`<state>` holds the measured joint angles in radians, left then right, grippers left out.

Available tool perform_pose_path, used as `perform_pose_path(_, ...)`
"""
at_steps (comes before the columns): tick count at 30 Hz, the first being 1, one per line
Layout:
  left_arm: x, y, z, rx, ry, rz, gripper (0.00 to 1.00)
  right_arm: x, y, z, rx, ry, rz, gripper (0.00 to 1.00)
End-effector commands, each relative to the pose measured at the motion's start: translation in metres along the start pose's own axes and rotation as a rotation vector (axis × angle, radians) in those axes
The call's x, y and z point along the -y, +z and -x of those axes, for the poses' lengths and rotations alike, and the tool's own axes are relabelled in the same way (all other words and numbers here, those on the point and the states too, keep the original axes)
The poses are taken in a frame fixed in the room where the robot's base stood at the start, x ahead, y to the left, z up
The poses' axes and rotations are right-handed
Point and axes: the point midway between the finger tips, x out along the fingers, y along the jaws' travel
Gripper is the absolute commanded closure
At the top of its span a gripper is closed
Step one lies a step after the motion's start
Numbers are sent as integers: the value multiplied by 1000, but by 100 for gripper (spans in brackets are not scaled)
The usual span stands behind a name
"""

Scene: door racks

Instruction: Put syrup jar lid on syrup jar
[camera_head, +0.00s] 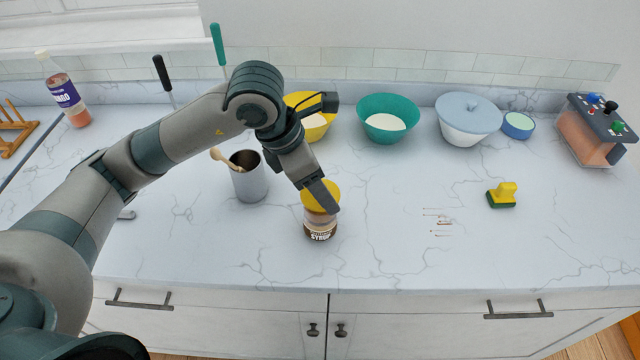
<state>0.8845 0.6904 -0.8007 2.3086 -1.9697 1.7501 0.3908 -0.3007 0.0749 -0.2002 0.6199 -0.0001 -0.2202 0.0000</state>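The syrup jar (320,229) stands upright near the counter's front edge, with a dark label reading "SYRUP". The yellow syrup jar lid (314,197) is at the jar's top. I cannot tell whether it sits on the rim or hangs just above it. My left gripper (326,197) reaches down from the upper left, and its visible finger crosses in front of the lid's right side. The other finger is hidden, so its grip on the lid is unclear. My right gripper is not in view.
A grey canister (249,180) with a wooden utensil stands left of the jar. Behind are a yellow bowl (314,128), a teal bowl (388,107) and a lidded blue-grey bowl (468,105). A yellow-green sponge (503,195) and brown streaks (438,222) are at right. The counter right of the jar is mostly clear.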

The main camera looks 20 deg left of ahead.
Motion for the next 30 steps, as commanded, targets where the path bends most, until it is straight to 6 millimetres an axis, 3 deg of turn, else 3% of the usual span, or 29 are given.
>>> perform_pose_path(11, 0, -2, -4, 0, 0, 0, 61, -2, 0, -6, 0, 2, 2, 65)
perform_pose_path(12, 0, -2, -4, 0, 0, 0, 31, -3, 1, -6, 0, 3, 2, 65)
perform_pose_path(14, 0, -2, -4, 0, 0, 0, 21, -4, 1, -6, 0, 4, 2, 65)
perform_pose_path(30, 0, 1, 3, 0, 0, 1, 21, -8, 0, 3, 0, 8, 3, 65)
